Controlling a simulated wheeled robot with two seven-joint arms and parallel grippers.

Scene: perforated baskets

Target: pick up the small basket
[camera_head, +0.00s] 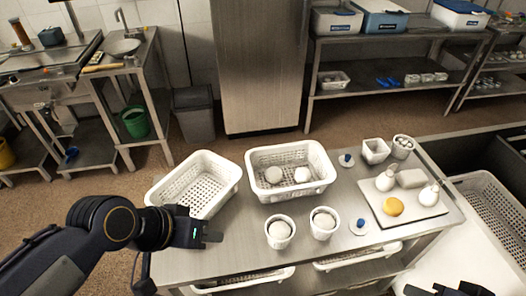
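Two white perforated baskets stand side by side on the metal table. The left basket (163,188) is empty and slightly turned. The middle basket (290,196) holds two pale round items. I cannot tell which one is the small basket. My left gripper (213,237) is just in front of the left basket, near the table's left edge, and touches nothing that I can see. Its fingers are seen from the side, so their opening is unclear. Dark parts of my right gripper (448,290) show at the bottom right edge, mostly cut off.
Two white cups (279,243) with round contents stand in front of the middle basket. A tray (424,213) with white bottles and a yellow item lies to the right. A larger white basket (497,226) is at the far right. More baskets are under the tabletop.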

